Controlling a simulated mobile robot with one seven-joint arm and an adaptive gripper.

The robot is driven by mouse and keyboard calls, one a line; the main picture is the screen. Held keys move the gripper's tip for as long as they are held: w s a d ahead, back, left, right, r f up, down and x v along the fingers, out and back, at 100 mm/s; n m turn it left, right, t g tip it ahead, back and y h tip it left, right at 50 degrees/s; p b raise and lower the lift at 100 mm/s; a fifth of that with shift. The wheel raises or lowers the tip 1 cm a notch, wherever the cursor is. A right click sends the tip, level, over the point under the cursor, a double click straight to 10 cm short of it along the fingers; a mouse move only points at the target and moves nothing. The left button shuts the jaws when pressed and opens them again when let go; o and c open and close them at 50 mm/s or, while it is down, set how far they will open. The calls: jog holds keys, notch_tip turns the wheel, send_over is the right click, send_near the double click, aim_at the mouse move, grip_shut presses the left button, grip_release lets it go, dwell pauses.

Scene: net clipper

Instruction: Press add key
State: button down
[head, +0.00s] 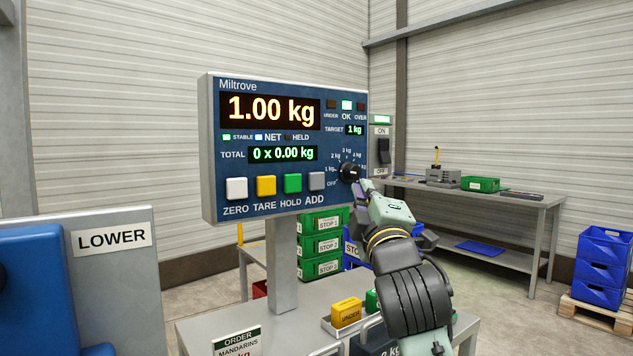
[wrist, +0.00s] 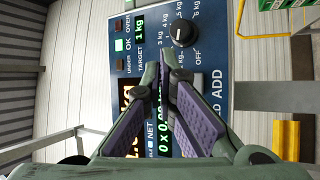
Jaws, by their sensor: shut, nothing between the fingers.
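The grey ADD key (head: 316,180) is the rightmost of the keys along the bottom of the blue Miltrove scale panel (head: 212,160). My gripper (head: 362,184) is shut and empty, with its fingertips to the right of the ADD key and just below the black rotary knob (head: 349,172). In the wrist view, the purple-padded fingers (wrist: 165,62) meet in front of the panel, near the knob (wrist: 183,33). The ADD label (wrist: 217,93) shows beside them; the key there is largely hidden by the fingers. I cannot tell whether the fingertips touch the panel.
White ZERO (head: 236,188), yellow TARE (head: 266,186) and green HOLD (head: 292,183) keys sit left of ADD. The display (head: 270,109) reads 1.00 kg, the total (head: 282,153) 0 x 0.00 kg, and OK is lit. An ON/OFF switch box (head: 384,150) stands behind at right.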

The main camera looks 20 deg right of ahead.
jog(key=shift+w, duration=0.1)
jog(key=shift+w+a+p, duration=0.2)
jog(key=shift+w+a, duration=0.3)
jog(key=shift+w, duration=0.85)
jog(key=shift+w+a+p, duration=0.25)
jog(key=shift+w+a, duration=0.3)
jog(key=shift+w, duration=0.8)
jog(key=shift+w+a+p, duration=0.2)
jog(key=shift+w+a, duration=0.3)
jog(key=shift+w, duration=0.85)
jog(key=shift+w, duration=0.1)
jog(key=shift+w+a, duration=0.15)
jog(key=shift+w, duration=0.15)
jog(key=shift+w+a, duration=0.1)
jog(key=shift+w, duration=0.25)
jog(key=shift+s, duration=0.1)
jog(key=shift+s+d, duration=0.3)
jog(key=shift+s, duration=0.35)
jog(key=shift+s+d+b, duration=0.1)
jog(key=shift+s+d, duration=0.15)
jog(key=shift+s, duration=0.55)
jog(key=shift+s+d+b, duration=0.15)
jog(key=shift+s+d, duration=0.15)
jog(key=shift+s, duration=0.45)
jog(key=shift+s+d+b, duration=0.1)
jog(key=shift+s+d, duration=0.15)
jog(key=shift+s, duration=0.55)
